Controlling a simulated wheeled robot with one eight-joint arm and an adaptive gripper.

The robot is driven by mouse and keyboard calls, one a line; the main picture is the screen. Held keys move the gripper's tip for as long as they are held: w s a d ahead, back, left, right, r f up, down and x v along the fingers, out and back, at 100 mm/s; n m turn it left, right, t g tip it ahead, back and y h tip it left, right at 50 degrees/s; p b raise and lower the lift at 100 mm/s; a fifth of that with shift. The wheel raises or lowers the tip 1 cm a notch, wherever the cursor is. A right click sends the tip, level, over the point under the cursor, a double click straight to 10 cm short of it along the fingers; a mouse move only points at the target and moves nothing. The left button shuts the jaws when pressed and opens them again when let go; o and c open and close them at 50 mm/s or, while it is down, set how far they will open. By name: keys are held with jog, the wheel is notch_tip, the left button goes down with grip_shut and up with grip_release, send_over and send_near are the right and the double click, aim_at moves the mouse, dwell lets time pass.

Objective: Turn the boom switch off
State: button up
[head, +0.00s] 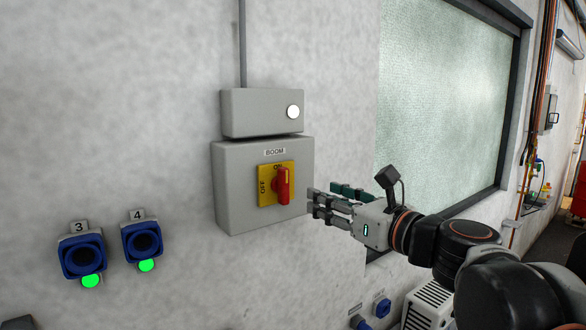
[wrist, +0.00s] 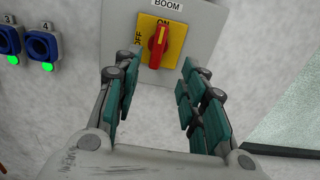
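The boom switch is a red rotary handle (head: 283,186) on a yellow plate (head: 265,187), on a grey box (head: 232,180) labelled BOOM on the wall. The handle stands upright, towards ON; OFF is written at the plate's left side. In the wrist view the red handle (wrist: 158,47) shows beyond and between the fingertips. My gripper (head: 328,203) is open and empty, to the right of the handle in the head view and apart from it. Its two fingers (wrist: 160,82) are spread wide in the wrist view.
A smaller grey box (head: 262,113) with a white round light (head: 293,112) sits above the switch box. Blue sockets 3 (head: 82,257) and 4 (head: 142,241) with green lights are on the wall at left. A framed window (head: 440,95) is at right.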

aim_at(287, 182)
jog(key=p+x, duration=0.2)
jog(key=x, duration=1.1)
jog(key=shift+w+a, duration=0.25)
grip_shut()
